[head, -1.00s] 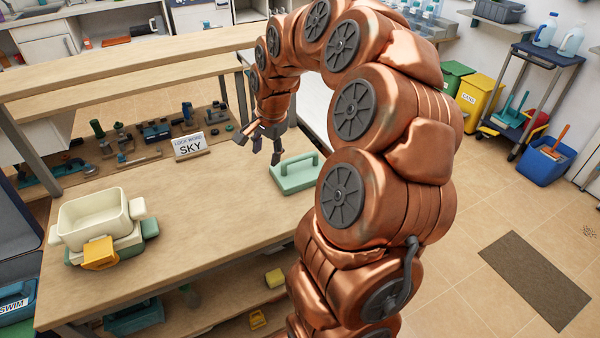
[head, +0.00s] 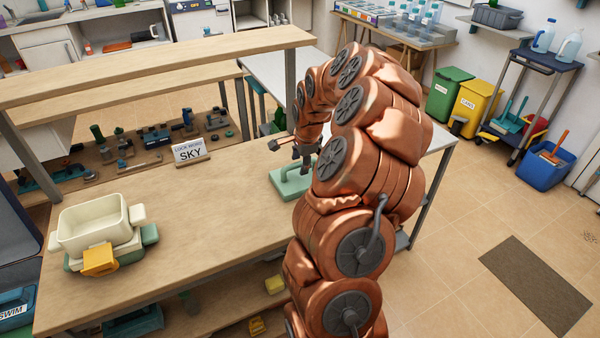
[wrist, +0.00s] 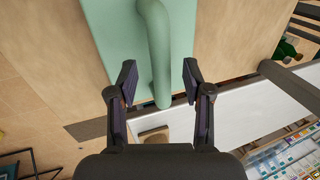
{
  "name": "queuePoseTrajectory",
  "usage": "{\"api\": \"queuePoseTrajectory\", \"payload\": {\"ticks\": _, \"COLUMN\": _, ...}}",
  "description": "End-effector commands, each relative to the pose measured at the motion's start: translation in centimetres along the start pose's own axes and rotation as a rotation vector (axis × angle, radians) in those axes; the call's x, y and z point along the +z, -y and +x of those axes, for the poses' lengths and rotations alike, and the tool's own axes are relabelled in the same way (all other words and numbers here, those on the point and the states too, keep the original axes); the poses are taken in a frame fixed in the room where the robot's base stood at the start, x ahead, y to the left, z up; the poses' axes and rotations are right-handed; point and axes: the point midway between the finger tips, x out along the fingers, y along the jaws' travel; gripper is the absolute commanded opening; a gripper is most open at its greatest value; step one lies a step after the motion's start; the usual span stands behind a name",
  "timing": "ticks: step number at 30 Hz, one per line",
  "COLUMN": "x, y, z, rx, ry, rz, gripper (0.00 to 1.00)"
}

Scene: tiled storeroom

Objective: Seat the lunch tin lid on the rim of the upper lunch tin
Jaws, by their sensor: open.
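The green lunch tin lid (head: 284,185) lies flat on the wooden bench near its right edge, handle up. In the wrist view the lid (wrist: 110,40) and its bar handle (wrist: 158,50) fill the upper middle. My gripper (wrist: 158,80) is open, one finger on each side of the near end of the handle, apart from it. In the head view my gripper (head: 305,158) is at the lid's far side, partly hidden by my arm. The cream upper lunch tin (head: 95,232) sits open on a green tin (head: 150,234) at the bench's left, with a yellow clasp (head: 100,260) in front.
A "LOCK WORD SKY" sign (head: 190,152) stands at the bench's back edge. A raised wooden shelf (head: 160,62) runs along the back. The bench top (head: 200,220) between the tins and the lid is clear.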

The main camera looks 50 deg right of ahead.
Motion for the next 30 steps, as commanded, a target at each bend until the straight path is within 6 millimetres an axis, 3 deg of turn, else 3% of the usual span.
{"api": "queuePoseTrajectory", "payload": {"ticks": 6, "x": -0.1, "y": 0.2, "z": 1.7, "rx": -0.004, "ry": -0.001, "rz": -0.001, "gripper": 0.5}}
{"api": "queuePoseTrajectory", "payload": {"ticks": 15, "x": -0.1, "y": 0.2, "z": 1.9, "rx": -0.005, "ry": -0.001, "rz": 0.0, "gripper": 0.49}}
{"api": "queuePoseTrajectory", "payload": {"ticks": 30, "x": 0.0, "y": 0.1, "z": 1.9, "rx": -0.004, "ry": -0.001, "rz": 0.0, "gripper": 0.0}}
